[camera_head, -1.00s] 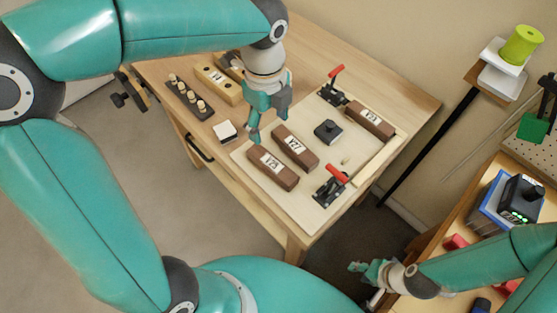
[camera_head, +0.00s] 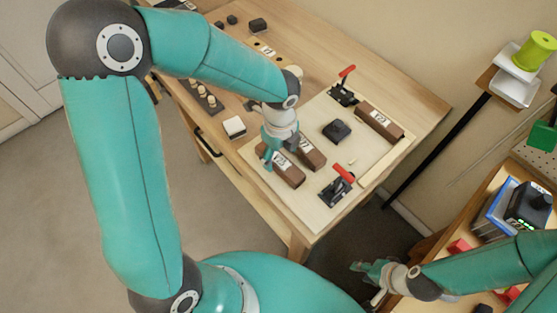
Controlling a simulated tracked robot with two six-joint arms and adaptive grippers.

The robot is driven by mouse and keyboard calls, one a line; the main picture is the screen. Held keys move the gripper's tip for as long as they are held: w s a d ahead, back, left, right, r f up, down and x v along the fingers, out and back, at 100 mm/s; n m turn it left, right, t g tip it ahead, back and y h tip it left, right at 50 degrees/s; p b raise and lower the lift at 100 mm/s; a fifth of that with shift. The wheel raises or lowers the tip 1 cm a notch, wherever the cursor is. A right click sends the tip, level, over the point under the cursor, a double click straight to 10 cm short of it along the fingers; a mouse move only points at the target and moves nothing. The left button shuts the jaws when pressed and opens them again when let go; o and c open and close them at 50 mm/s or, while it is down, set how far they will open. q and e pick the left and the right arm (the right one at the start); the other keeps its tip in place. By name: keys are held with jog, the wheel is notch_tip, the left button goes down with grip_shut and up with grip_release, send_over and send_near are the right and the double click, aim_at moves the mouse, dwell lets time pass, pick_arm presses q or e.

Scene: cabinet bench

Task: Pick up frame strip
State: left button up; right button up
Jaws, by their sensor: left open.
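Three dark brown strips with white number labels lie on the pale board (camera_head: 318,222). The near-left strip (camera_head: 291,176) and the middle strip (camera_head: 313,154) lie side by side; the third strip (camera_head: 379,122) lies at the board's far right. My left gripper (camera_head: 271,158) is open over the two left strips, pointing down, and hides part of both. I cannot tell whether its fingers touch either strip. My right gripper (camera_head: 366,281) is low at the lower right, away from the strips; its finger opening is unclear.
Two red-handled clamps (camera_head: 336,187) (camera_head: 343,92) stand on the board, with a dark block (camera_head: 336,130) between them. A white block (camera_head: 235,127) and a peg rack (camera_head: 205,95) lie left of the board. Another bench (camera_head: 478,225) stands at the right.

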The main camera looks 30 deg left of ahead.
aim_at(280, 160)
pick_arm(q)
jog(key=shift+f, duration=1.6)
jog(key=shift+c, duration=0.4)
jog(key=c, duration=1.2)
jog(key=shift+r, duration=0.1)
jog(key=shift+c, duration=0.2)
